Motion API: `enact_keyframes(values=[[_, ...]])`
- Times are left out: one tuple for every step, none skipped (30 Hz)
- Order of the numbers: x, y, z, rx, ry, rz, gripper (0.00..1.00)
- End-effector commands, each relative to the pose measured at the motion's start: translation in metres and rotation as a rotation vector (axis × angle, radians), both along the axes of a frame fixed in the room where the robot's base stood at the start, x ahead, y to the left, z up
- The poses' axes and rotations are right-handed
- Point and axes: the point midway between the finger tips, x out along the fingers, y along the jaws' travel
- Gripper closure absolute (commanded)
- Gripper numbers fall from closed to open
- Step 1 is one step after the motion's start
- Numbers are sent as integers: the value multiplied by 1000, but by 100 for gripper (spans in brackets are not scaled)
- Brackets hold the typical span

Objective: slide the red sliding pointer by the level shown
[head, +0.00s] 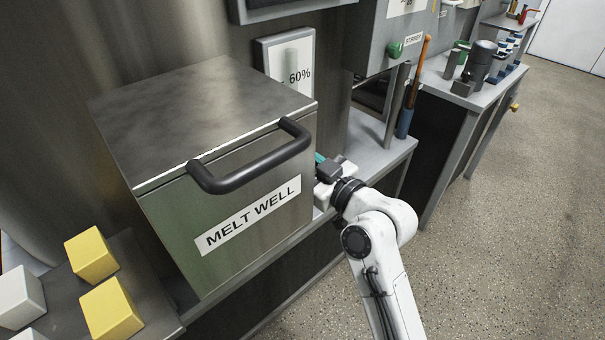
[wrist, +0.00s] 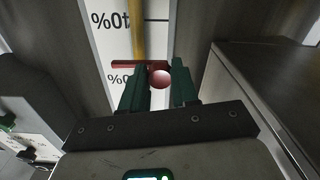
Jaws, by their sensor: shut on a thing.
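The red sliding pointer shows in the wrist view as a red bar (wrist: 124,64) with a round red knob (wrist: 161,79). It lies across a white scale panel (wrist: 103,48), which has percent marks that appear turned over. A yellow column (wrist: 137,38) runs along the panel and meets the bar. My gripper (wrist: 160,88) has its green fingers on both sides of the knob and is shut on it. In the head view my gripper (head: 320,160) is beside the melt well, and the pointer is hidden there. The panel (head: 300,55) shows a 60% mark.
The big metal melt well box (head: 200,110), with a black handle (head: 250,165), stands close left of my gripper. Yellow blocks (head: 92,255) lie at the lower left. The floor (head: 500,230) at right is clear.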

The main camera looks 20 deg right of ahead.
Motion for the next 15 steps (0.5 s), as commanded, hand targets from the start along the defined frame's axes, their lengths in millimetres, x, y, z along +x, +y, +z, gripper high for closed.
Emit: enact_keyframes(values=[[0,0,27,1,-6,-1,100],[0,0,34,1,-6,-1,100],[0,0,43,1,-6,-1,100],[0,0,50,2,-6,-1,100],[0,0,55,2,-6,-1,100],[0,0,62,1,-5,-1,100],[0,0,67,1,-5,-1,100],[0,0,72,1,-5,-1,100],[0,0,77,2,-5,-1,100],[0,0,80,2,-5,-1,100],[0,0,83,3,-5,0,100],[0,0,86,2,-4,0,100],[0,0,88,2,-4,0,100],[0,0,89,2,-4,0,100],[0,0,91,2,-4,0,100]])
